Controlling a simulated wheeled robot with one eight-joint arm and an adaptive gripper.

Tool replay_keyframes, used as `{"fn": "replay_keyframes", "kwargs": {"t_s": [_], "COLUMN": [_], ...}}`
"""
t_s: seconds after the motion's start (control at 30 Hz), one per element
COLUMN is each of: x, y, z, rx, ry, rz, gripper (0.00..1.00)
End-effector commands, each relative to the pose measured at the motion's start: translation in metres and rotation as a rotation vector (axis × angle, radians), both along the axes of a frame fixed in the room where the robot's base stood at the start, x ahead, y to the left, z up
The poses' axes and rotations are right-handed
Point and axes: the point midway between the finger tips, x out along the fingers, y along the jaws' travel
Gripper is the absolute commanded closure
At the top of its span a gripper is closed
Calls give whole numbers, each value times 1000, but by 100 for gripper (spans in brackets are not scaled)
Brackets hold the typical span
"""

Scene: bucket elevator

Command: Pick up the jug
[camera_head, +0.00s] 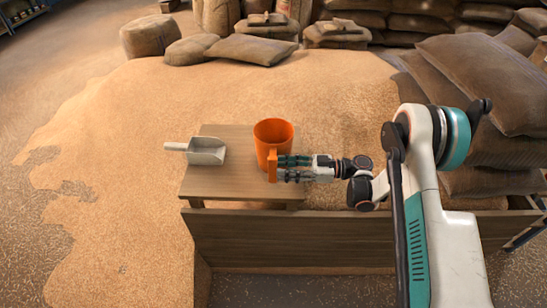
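The orange jug (273,131) stands upright on a small wooden table, its open top facing up. Its handle (272,169) points toward the camera. I cannot tell whether either finger touches the handle. The jug's lower part is partly hidden behind the handle and fingers.
The wooden table (225,183) also holds a metal scoop (207,151) at the left. A wooden board or bench (290,237) stands in front. Loose grain (120,140) covers the floor around. Stacked sacks (490,85) stand at the right, and more sacks (250,50) lie at the back.

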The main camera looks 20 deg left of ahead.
Motion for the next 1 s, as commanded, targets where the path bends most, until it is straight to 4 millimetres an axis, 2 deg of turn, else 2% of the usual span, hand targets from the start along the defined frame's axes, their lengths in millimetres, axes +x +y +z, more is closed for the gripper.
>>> {"fn": "replay_keyframes", "kwargs": {"t_s": [0.3, 0.53, 0.7, 1.0], "x": [-13, -13, -13, -13], "y": [40, 41, 41, 41], "z": [-4, -2, -2, -1], "rx": [0, 0, 0, 1], "ry": [0, 0, 0, 0], "rz": [2, 0, 0, 0], "gripper": [61, 61, 100, 100]}}
